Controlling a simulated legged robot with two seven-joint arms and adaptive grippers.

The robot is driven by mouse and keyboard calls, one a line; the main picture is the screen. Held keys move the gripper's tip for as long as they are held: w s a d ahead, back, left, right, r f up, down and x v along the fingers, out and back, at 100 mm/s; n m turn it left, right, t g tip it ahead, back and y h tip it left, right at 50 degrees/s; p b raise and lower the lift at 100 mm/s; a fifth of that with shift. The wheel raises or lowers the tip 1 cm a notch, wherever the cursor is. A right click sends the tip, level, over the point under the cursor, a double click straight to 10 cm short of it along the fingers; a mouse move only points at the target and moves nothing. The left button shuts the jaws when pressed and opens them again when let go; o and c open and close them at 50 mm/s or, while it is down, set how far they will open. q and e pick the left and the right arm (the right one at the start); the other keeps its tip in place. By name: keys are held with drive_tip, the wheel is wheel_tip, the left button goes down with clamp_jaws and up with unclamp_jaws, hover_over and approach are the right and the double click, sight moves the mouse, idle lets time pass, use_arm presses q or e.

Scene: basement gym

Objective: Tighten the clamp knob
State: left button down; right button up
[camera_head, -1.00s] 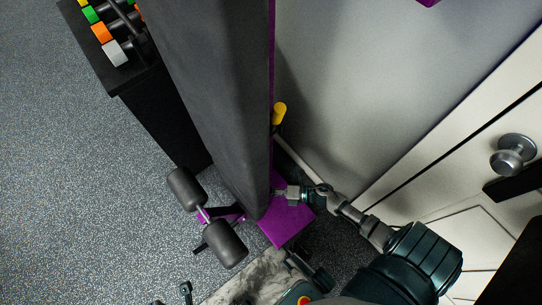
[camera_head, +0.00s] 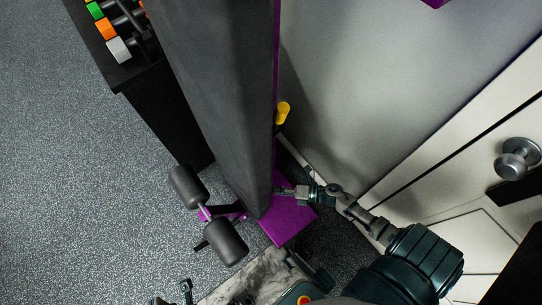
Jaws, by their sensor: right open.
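A tall dark padded bench (camera_head: 222,90) with a purple frame stands in the middle of the view. A yellow knob (camera_head: 283,112) sticks out on its right side, and I cannot tell whether this is the clamp knob. My right gripper (camera_head: 279,191) is open at the bench's lower right edge, above the purple base plate (camera_head: 287,222) and well below the yellow knob. No other knob is clear at its fingertips, where the bench edge and shadow hide detail. I cannot make out my left gripper.
Two foam rollers (camera_head: 187,187) jut out left of the bench foot. A black rack (camera_head: 160,115) with colored dumbbells (camera_head: 118,49) stands at upper left. A grey wall (camera_head: 380,90) and a white door with a round handle (camera_head: 517,158) close off the right. Speckled floor (camera_head: 70,200) lies open at left.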

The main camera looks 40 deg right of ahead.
drive_tip(key=v, duration=0.9)
drive_tip(key=shift+d, duration=0.2)
